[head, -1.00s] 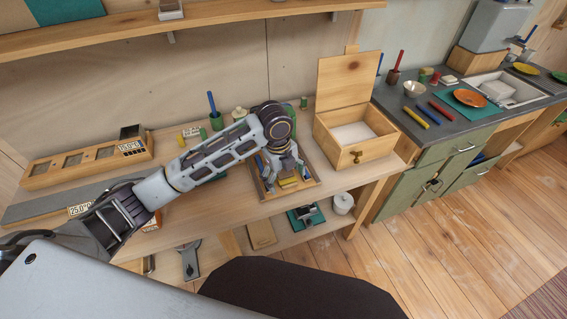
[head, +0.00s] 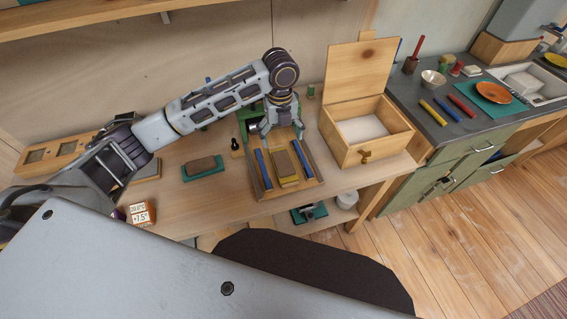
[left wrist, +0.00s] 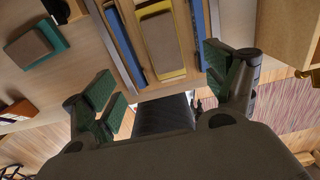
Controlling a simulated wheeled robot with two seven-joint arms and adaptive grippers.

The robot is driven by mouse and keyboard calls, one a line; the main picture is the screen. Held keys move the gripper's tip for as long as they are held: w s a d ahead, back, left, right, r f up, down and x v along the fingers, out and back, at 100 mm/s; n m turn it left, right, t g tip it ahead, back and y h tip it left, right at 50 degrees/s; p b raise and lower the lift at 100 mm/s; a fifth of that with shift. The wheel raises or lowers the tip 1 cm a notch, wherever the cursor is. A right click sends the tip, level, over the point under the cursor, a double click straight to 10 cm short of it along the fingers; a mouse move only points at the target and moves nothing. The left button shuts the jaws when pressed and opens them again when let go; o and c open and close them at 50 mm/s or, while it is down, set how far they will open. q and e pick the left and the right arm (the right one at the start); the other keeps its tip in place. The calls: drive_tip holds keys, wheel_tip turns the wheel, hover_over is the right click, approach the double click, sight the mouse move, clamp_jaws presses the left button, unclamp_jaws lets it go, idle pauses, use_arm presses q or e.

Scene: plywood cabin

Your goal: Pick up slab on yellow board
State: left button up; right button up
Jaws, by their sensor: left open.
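A brownish slab (head: 284,165) lies on a yellow board (head: 288,183) in the wooden tray, between two blue bars. In the left wrist view the slab (left wrist: 160,40) and the yellow board's rim (left wrist: 165,77) show at the top centre. My left gripper (head: 281,134) is open and empty above the back part of the tray, beyond the slab. Its green-padded fingers are spread wide in the left wrist view (left wrist: 168,90) and do not touch the slab. My right gripper is not in view.
The blue bars (head: 264,169) flank the yellow board closely. A darker slab on a green board (head: 203,174) lies left of the tray (head: 286,193). An open-lidded wooden box (head: 376,152) stands to the right. The bench between tray and box is narrow.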

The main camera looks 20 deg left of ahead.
use_arm(q)
hover_over(283, 162)
drive_tip(key=f, duration=0.7)
drive_tip(key=shift+s+a+f, duration=0.1)
drive_tip(key=shift+a+f, duration=0.15)
drive_tip(key=shift+f, duration=0.6)
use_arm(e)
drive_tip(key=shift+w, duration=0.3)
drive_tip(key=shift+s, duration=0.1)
use_arm(q)
drive_tip(key=shift+d+f, duration=0.15)
drive_tip(key=shift+f, duration=1.15)
drive_tip(key=shift+d+f, duration=0.15)
drive_tip(key=shift+f, duration=1.15)
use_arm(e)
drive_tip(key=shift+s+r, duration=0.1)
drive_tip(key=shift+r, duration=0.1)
